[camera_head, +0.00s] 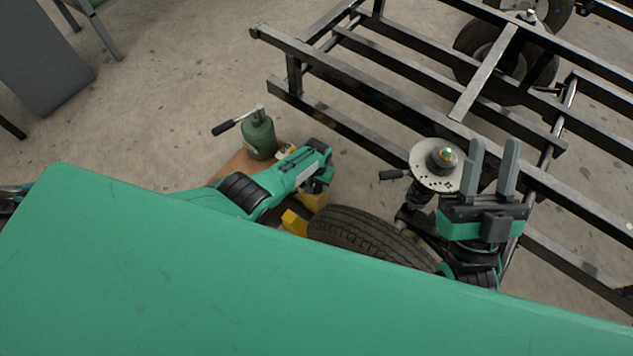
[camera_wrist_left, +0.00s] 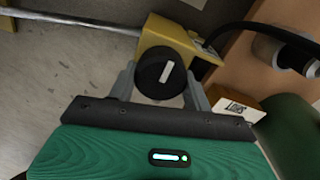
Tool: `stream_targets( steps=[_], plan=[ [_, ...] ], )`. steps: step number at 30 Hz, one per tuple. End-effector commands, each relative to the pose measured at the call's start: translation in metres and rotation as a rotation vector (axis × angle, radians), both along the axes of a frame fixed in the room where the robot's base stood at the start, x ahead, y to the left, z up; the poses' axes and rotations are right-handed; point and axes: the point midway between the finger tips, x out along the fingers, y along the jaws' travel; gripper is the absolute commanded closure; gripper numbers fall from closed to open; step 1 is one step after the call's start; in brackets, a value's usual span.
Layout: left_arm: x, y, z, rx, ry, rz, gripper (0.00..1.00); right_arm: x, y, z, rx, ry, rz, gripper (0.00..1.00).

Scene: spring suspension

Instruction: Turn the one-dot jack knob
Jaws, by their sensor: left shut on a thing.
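A round black knob (camera_wrist_left: 161,74) with a white bar mark sits on a yellow housing (camera_wrist_left: 166,34) in the left wrist view. My left gripper (camera_wrist_left: 163,88) has its grey fingers on either side of the knob and is shut on it. No dot marking can be made out. In the head view my left gripper (camera_head: 322,172) is low beside yellow parts (camera_head: 313,201), left of the tyre; the knob is hidden there. My right gripper (camera_head: 492,160) is open and empty, its two fingers pointing up, near the round perforated plate.
A tyre (camera_head: 360,228) lies between my arms. A perforated plate (camera_head: 424,178) with a black handle stands before the black frame (camera_head: 390,95). A green cylinder (camera_head: 260,138) with a crank handle stands behind my left arm. A large green surface (camera_head: 230,260) covers the foreground.

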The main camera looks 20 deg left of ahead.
Motion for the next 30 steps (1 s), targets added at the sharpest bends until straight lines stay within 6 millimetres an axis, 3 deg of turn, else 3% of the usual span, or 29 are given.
stream_targets(
  steps=[13, 14, 17, 30],
  plan=[
    [-0.0013, 0.0013, -0.0004, 0.002, 0.004, 0.014, 0.73, 0.0000, 0.0007, -0.0009, -0.001, 0.006, 0.002, 0.64],
    [-0.0013, 0.0013, -0.0004, 0.002, 0.004, 0.014, 0.46, -0.0001, 0.0007, -0.0010, -0.001, 0.006, 0.002, 0.64],
    [-0.0012, 0.0011, -0.0004, 0.001, 0.004, 0.013, 0.28, -0.0002, 0.0007, -0.0011, 0.000, 0.005, 0.002, 0.64],
    [-0.0005, 0.0003, 0.0042, 0.000, 0.001, 0.011, 0.28, 0.0029, 0.0036, -0.0076, -0.014, 0.055, 0.009, 0.64]
  ],
)
